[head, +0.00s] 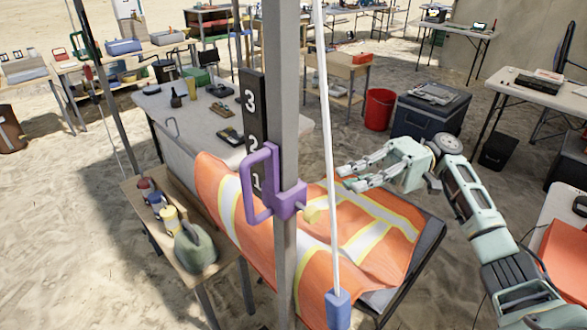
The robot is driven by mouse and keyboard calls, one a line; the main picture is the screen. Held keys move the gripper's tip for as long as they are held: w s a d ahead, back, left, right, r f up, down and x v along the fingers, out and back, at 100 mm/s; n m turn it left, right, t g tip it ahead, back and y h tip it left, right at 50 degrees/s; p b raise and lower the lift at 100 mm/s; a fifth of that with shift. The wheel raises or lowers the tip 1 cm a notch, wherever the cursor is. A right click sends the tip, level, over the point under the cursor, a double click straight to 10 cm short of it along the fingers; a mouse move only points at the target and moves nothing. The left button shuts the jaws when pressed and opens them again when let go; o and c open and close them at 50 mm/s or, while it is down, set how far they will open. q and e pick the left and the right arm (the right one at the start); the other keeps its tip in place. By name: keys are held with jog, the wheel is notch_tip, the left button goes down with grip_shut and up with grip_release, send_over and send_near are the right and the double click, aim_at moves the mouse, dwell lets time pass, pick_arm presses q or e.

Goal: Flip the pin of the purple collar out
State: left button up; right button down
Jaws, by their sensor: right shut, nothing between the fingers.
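The purple collar (289,203) sits around the grey upright pole (284,110) in the middle of the head view. Its purple loop handle (250,186) stands out to the left. A pale yellow pin (311,214) sticks out from the collar's right side. Its exact position in the collar is too small to tell. My right gripper (346,178) is to the right of the collar and a little above the pin, apart from both in the picture. Its fingers point left, shut and empty. My left gripper is not in view.
A black number plate (252,120) is beside the pole. A thin white rod with a blue end (338,309) hangs between the pole and my right gripper. An orange vest (372,232) lies behind. A wooden table (135,192) with cans stands left.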

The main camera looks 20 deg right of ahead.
aim_at(305, 210)
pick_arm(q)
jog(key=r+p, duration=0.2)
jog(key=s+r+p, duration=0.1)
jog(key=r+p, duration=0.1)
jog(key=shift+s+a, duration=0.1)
pick_arm(e)
jog(key=a, duration=1)
jog(key=shift+s+r, duration=0.25)
jog(key=shift+r, duration=0.15)
